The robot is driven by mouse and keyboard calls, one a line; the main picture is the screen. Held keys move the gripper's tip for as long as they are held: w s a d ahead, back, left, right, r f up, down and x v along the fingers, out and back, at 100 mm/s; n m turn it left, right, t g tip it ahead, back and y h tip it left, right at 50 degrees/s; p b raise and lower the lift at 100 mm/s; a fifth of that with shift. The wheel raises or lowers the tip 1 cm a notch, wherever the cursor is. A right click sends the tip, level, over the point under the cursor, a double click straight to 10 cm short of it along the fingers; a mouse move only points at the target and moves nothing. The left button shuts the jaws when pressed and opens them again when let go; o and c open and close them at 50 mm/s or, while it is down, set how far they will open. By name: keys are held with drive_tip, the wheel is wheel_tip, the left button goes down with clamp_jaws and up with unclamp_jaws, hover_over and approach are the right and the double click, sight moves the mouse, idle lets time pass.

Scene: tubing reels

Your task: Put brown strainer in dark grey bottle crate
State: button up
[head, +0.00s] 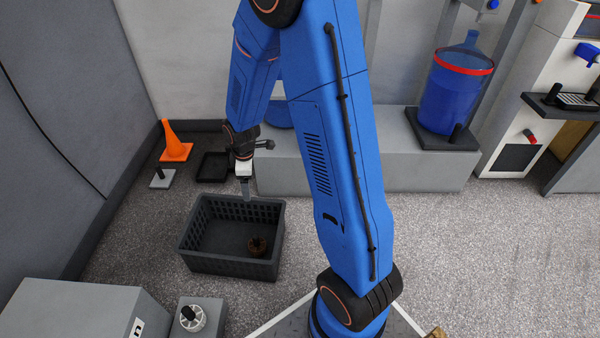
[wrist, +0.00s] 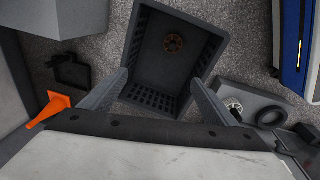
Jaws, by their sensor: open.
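The brown strainer (head: 257,246) is a small round brown piece lying on the floor of the dark grey bottle crate (head: 232,265), towards its near right corner in the head view. In the wrist view the strainer (wrist: 174,43) lies inside the crate (wrist: 139,50), apart from the walls. My gripper (head: 246,193) is above the crate's far rim, pointing down. In the wrist view its two fingers (wrist: 158,85) are spread wide, with nothing between them, and the strainer is well beyond their tips.
An orange cone (head: 175,143) and a black tray (head: 213,167) stand behind the crate. A grey block with a white reel (head: 191,317) is in front. A blue water bottle (head: 457,90) stands on the grey ledge (head: 393,160). Speckled floor is clear at right.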

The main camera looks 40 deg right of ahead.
drive_tip(key=s+r+m, duration=0.3)
drive_tip(key=s+r, duration=0.3)
drive_tip(key=r, duration=0.6)
drive_tip(key=s+r+m+t, duration=0.1)
drive_tip(key=s+r+m, duration=0.3)
drive_tip(key=s+r, duration=0.4)
drive_tip(key=s+d+r+m+t, duration=0.1)
drive_tip(key=s+r+m, duration=0.4)
drive_tip(key=s, duration=1.1)
wheel_tip(320, 180, up, 3)
drive_tip(key=shift+s+d+r+t, duration=0.15)
drive_tip(key=shift+s+t, duration=0.1)
drive_tip(key=shift+t, duration=0.25)
